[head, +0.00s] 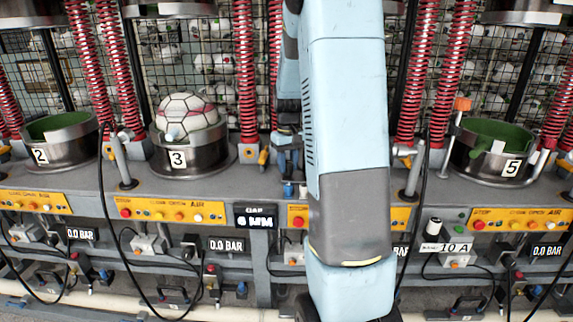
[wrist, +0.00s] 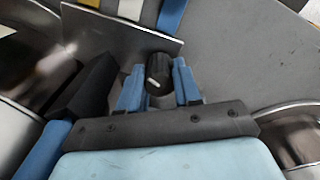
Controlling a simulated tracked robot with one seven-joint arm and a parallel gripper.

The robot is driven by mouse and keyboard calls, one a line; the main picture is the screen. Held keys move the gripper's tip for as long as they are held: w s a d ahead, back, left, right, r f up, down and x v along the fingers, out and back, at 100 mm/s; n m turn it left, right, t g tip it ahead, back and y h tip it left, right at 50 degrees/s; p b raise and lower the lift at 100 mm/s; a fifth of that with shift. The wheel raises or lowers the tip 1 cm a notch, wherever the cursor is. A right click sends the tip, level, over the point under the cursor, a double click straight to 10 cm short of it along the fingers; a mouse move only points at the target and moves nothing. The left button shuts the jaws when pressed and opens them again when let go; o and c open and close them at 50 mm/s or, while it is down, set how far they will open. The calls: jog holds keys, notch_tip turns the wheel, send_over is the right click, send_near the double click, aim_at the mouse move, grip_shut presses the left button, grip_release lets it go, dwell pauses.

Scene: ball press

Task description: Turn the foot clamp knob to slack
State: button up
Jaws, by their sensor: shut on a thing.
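A black knob (wrist: 158,70) with a short white mark on its lower left side sits between the two blue fingers of my gripper (wrist: 159,82) in the wrist view. The fingers are shut on it from left and right. I take it to be the foot clamp knob; no label on it can be read. A grey metal plate (wrist: 110,28) stands just behind the knob. In the head view my pale blue arm covers the middle of the press row, so the knob cannot be made out there.
Steel cups marked 2 (head: 60,150), 3 (head: 185,155) and 5 (head: 495,165) stand along the bench, with a ball (head: 187,115) in cup 3. Red springs (head: 245,70) and upright levers (head: 122,160) flank them. Black cables (head: 108,220) hang in front. A display reads 6 MM (head: 256,222).

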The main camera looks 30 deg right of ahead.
aim_at(288, 162)
jog(key=shift+w+r+n, duration=0.1)
jog(key=shift+w+n, duration=0.05)
jog(key=shift+n, duration=1.15)
jog(key=o, duration=1)
jog(key=shift+o, duration=0.2)
notch_tip(288, 162, up, 14)
jog(key=shift+f, duration=0.25)
